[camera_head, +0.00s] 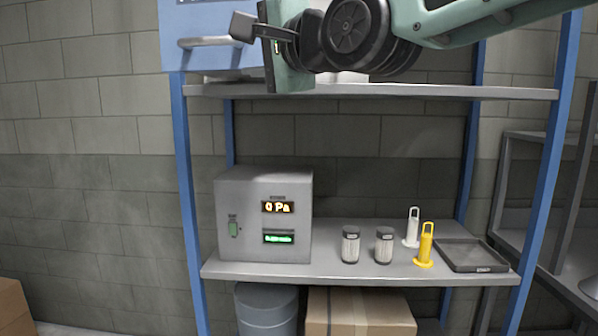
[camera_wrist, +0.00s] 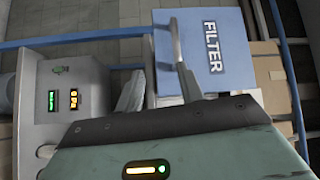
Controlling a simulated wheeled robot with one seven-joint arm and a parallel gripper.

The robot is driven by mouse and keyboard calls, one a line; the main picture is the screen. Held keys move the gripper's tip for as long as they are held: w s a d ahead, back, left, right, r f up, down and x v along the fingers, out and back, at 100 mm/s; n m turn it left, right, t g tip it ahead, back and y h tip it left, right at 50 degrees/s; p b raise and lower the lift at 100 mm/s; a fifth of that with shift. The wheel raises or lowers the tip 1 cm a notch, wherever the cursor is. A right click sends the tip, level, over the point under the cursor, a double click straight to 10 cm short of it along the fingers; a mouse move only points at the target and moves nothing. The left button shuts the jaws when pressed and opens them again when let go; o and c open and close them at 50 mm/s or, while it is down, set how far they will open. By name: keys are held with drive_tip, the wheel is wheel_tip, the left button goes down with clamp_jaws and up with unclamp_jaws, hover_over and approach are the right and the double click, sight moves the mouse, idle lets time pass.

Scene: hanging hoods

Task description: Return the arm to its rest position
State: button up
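My gripper (camera_head: 250,30) is at the top of the head view, in front of the blue filter box (camera_head: 190,55) on the upper shelf. My arm comes in from the upper right, well away from the body camera's lower view. In the wrist view my gripper (camera_wrist: 158,88) shows two grey fingers apart, with nothing seen between them. The blue box, labelled FILTER (camera_wrist: 214,52), lies beyond the fingers. Its grey handle (camera_wrist: 176,42) is close to the right finger; I cannot tell whether they touch.
The upper shelf (camera_head: 440,92) is just below my arm. On the lower shelf (camera_head: 330,275) stand a grey box with displays (camera_head: 255,220), two jars (camera_head: 384,246), a white and a yellow handled piece (camera_head: 426,247), and a dark tray (camera_head: 470,256). Blue posts (camera_head: 187,180) flank the shelves.

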drive_tip(key=s+d+f+n+g+h, duration=0.2)
drive_tip(key=s+d+f+n, duration=0.1)
drive_tip(key=f, duration=0.6)
drive_tip(key=s+d+f+n+g+h, duration=0.2)
drive_tip(key=s+f+g, duration=0.1)
drive_tip(key=f, duration=0.5)
drive_tip(key=s+d+f+n+g+h, duration=0.2)
drive_tip(key=s+d+f+n+h, duration=0.1)
drive_tip(key=f, duration=0.6)
drive_tip(key=s+d+f+n+g+h, duration=0.5)
drive_tip(key=s+d+f, duration=0.9)
drive_tip(key=s, duration=0.3)
drive_tip(key=shift+s+d+f+n+g, duration=0.3)
drive_tip(key=shift+f+n+g, duration=0.3)
drive_tip(key=shift+n+g, duration=0.3)
drive_tip(key=shift+w, duration=0.1)
